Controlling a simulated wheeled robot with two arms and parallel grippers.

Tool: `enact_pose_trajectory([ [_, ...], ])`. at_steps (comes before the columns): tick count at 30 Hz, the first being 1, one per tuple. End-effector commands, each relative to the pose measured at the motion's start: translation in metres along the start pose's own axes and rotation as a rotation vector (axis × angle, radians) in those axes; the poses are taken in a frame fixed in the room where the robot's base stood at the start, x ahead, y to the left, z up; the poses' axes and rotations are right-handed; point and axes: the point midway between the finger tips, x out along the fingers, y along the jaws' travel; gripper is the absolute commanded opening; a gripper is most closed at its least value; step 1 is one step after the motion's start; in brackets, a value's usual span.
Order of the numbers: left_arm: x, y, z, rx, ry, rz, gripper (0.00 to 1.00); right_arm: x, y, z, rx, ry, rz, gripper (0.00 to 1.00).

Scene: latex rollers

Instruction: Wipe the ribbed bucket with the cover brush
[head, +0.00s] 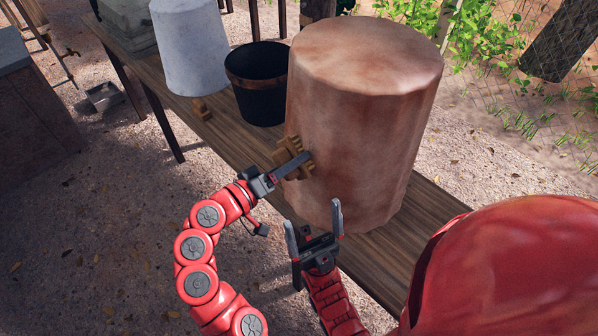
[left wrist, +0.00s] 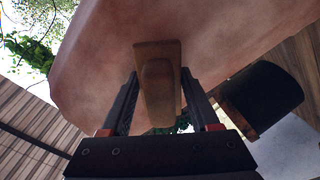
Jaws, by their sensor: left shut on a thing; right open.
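The ribbed bucket appears to be the large reddish-brown, faceted one (head: 362,110), standing with its flat closed end up on the wooden table. In the left wrist view its wall (left wrist: 100,60) fills the upper part. My left gripper (head: 296,163) is shut on the wooden cover brush (head: 288,150) at the bucket's left side. In the left wrist view the brush (left wrist: 158,85) sits between the fingers, its block against or very close to the wall; contact is hard to tell. My right gripper (head: 314,222) is open and empty, in front of the bucket's lower part.
A black bucket (head: 257,98) with a brown rim and a pale grey upturned bucket (head: 190,50) stand farther back on the table (head: 222,133). A small wooden piece (head: 201,108) lies by the grey bucket. Open gravel ground lies left of the table.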

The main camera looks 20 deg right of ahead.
Motion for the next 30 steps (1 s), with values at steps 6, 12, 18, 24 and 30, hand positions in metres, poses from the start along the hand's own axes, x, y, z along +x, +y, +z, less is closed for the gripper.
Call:
enact_pose_trajectory([
  [6,0.000,-0.001,-0.008,-0.001,0.000,0.000,0.17,-0.002,0.000,0.000,0.000,0.000,0.000,1.00],
  [12,0.003,0.010,-0.016,0.001,0.000,0.001,0.17,0.004,0.000,-0.001,0.000,0.000,0.000,1.00],
  [18,0.004,0.017,-0.006,-0.003,-0.004,0.002,0.17,0.007,0.000,-0.001,0.000,0.000,0.000,1.00],
  [24,0.005,0.029,0.007,-0.001,-0.004,0.002,0.17,0.012,0.001,-0.002,0.000,0.000,0.000,1.00],
  [30,0.005,0.032,0.013,0.000,-0.002,0.001,0.17,0.012,0.001,-0.002,0.000,0.000,0.000,1.00],
])
